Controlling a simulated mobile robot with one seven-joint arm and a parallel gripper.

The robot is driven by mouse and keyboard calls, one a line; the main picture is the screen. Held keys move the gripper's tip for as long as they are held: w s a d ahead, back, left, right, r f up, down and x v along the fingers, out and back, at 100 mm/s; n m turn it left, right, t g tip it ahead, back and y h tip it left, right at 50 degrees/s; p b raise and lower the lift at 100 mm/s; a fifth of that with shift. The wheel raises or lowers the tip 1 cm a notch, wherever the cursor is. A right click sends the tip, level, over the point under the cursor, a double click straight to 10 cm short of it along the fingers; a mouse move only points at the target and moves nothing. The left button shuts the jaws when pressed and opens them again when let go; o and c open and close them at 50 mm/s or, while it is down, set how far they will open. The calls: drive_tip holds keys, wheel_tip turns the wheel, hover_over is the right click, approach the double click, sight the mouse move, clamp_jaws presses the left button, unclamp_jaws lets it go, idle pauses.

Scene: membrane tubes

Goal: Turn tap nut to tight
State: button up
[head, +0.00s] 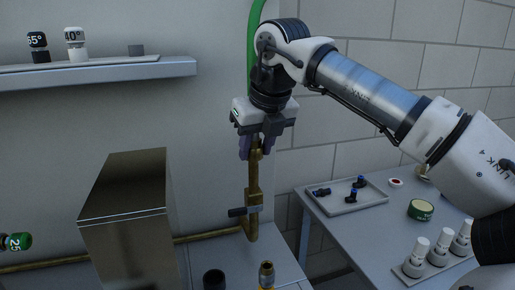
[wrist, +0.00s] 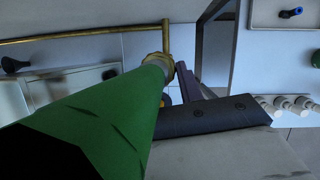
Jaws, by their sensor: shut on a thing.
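The tap nut is a brass collar (wrist: 160,62) at the top of the upright brass pipe (head: 253,178), where the green hose (wrist: 105,125) meets it. My gripper (head: 256,150) comes down over the top of the pipe from above. Its dark purple fingers are shut on the nut, one on each side, and mostly cover it in the head view. In the wrist view one finger (wrist: 185,82) shows right of the nut; the hose hides the other. A dark lever handle (head: 243,211) sits on the brass valve lower down the pipe. I cannot tell how tight the nut is.
A tall metal box (head: 125,225) stands left of the pipe. A wall shelf (head: 110,71) holds small capped containers. The right table (head: 335,225) carries a tray (head: 340,202) of blue-black fittings, a green roll (head: 420,210) and several white-capped bottles.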

drive_tip(key=shift+a+m+t+h, duration=0.2)
drive_tip(key=shift+m+h, duration=0.25)
drive_tip(key=shift+m, duration=0.85)
drive_tip(key=shift+a+m+t+h, duration=0.2)
drive_tip(key=shift+m+h, duration=0.25)
drive_tip(key=shift+m, duration=0.85)
drive_tip(key=shift+a+m+h+p, duration=0.2)
drive_tip(key=shift+m+h, duration=0.35)
drive_tip(key=shift+m, duration=0.8)
drive_tip(key=shift+a+m+h+p, duration=0.1)
drive_tip(key=shift+m+h+p, duration=0.35)
drive_tip(key=shift+m, duration=0.9)
drive_tip(key=shift+m+g, duration=0.3)
drive_tip(key=shift+m, duration=0.1)
drive_tip(key=o, duration=1)
drive_tip(key=shift+r, duration=0.1)
